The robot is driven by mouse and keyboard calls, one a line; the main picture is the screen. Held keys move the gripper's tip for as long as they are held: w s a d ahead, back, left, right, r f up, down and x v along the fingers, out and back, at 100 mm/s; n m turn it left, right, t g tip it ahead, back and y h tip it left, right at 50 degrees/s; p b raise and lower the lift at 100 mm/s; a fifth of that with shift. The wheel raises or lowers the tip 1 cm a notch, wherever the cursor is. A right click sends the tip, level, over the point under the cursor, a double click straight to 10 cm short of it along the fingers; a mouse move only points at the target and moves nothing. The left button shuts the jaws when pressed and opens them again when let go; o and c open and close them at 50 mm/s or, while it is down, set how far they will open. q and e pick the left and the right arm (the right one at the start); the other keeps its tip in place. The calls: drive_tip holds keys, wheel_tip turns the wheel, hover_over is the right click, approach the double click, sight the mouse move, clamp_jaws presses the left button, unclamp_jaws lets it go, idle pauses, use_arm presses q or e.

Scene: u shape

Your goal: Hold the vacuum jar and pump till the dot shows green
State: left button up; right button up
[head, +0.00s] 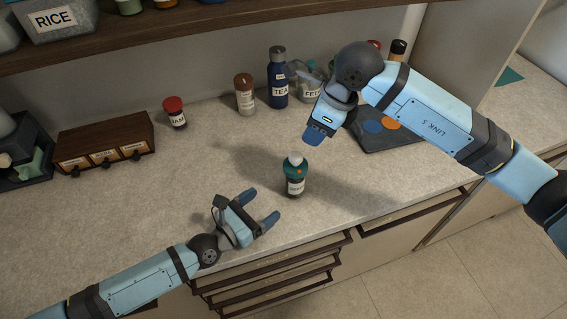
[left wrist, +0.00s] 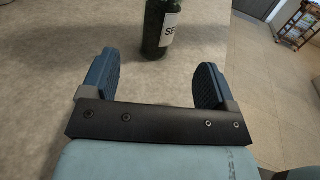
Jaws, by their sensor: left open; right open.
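The vacuum jar (head: 295,179) stands upright on the counter near its front edge. It is dark with a green upper part, a pale knob on top and a white label. A small red or orange dot shows on its upper part. In the left wrist view the jar (left wrist: 155,40) stands beyond the fingertips, its top cut off. My left gripper (head: 262,208) is open and empty, left of the jar and low by the counter. My right gripper (head: 318,134) hangs above and behind the jar to the right, apart from it; its finger gap is hidden in this view.
A red-lidded jam jar (head: 175,113), a spice jar (head: 245,96), a blue tea bottle (head: 278,78) and several other containers stand at the back. A small wooden drawer box (head: 104,146) is at the left. A dark board (head: 390,135) lies right.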

sight(298, 178)
use_arm(q)
drive_tip(key=x, duration=1.3)
drive_tip(key=c, duration=1.3)
